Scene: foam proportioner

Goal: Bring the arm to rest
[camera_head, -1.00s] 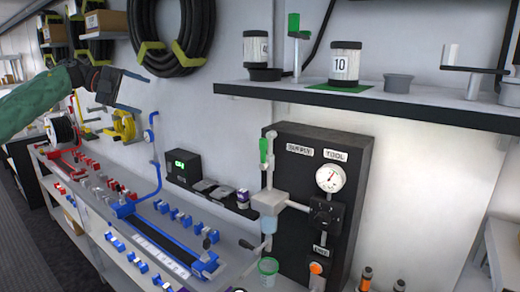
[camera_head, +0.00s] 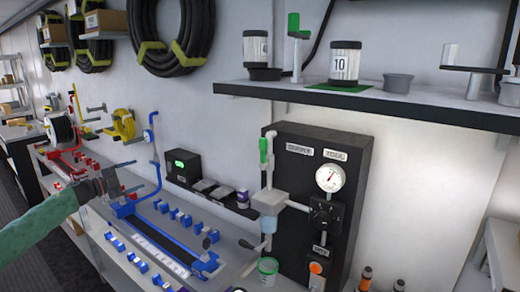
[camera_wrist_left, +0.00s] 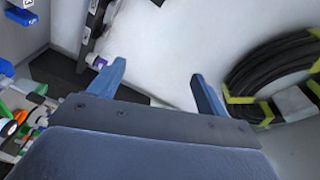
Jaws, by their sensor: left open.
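My left gripper (camera_head: 122,178) comes in from the left on a green-sleeved arm. It is over the bench near the blue tool stand, with nothing between its fingers. In the left wrist view the two blue fingers (camera_wrist_left: 158,88) are apart and empty, with pale wall behind them. My right gripper is not in view.
The bench (camera_head: 225,238) carries blue clamps and a blue stand (camera_head: 180,245). A black panel with a gauge (camera_head: 330,178) stands at the right. A shelf (camera_head: 400,103) with canisters is above. A coiled black hose (camera_head: 172,35) hangs on the wall.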

